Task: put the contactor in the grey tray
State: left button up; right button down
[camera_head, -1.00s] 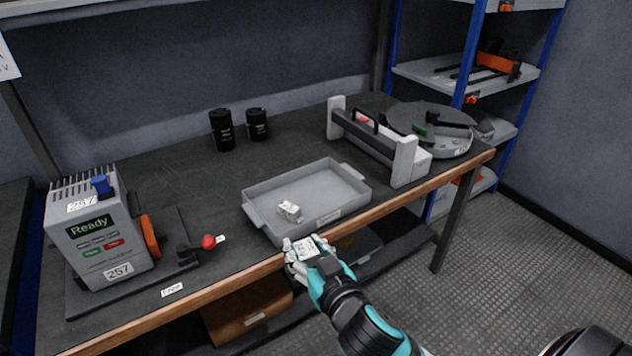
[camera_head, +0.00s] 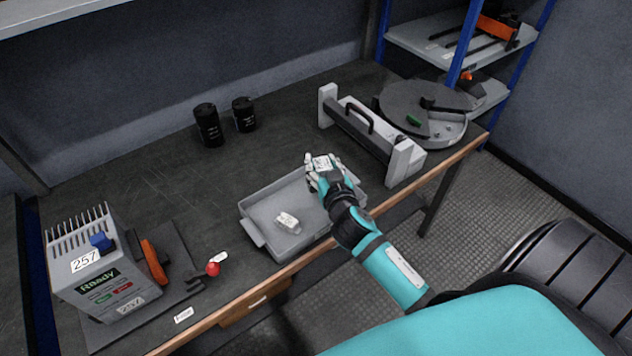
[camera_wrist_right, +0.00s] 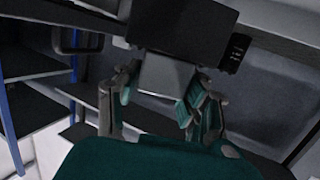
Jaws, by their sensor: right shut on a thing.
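The grey tray (camera_head: 258,208) lies on the dark bench near its front edge. A small white block (camera_head: 287,222) rests inside it. My right gripper (camera_head: 321,170) is above the tray's far right end. It is shut on a small pale block with dark markings, which I take to be the contactor (camera_head: 322,162). The fingers partly hide it. In the right wrist view, a shaded block (camera_wrist_right: 180,32) shows beyond the fingers (camera_wrist_right: 155,105). My arm covers the tray's right part. My left gripper is not in view.
Two black cans (camera_head: 208,125) stand behind the tray. A grey-and-white frame with a black handle (camera_head: 358,116) stands to the right, before a round grey device (camera_head: 425,108). A grey "Ready" unit (camera_head: 100,265) and a red knob (camera_head: 213,269) are at left.

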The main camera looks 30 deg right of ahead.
notch_tip(320, 180, down, 2)
jog(key=shift+w+f, duration=0.1)
jog(key=shift+w, duration=0.05)
jog(key=shift+f+b, duration=0.55)
jog(key=shift+f, duration=1.1)
jog(key=shift+f, duration=0.2)
jog(key=c, duration=0.8)
grip_release()
jog(key=shift+o, duration=0.2)
jog(key=shift+r, duration=0.1)
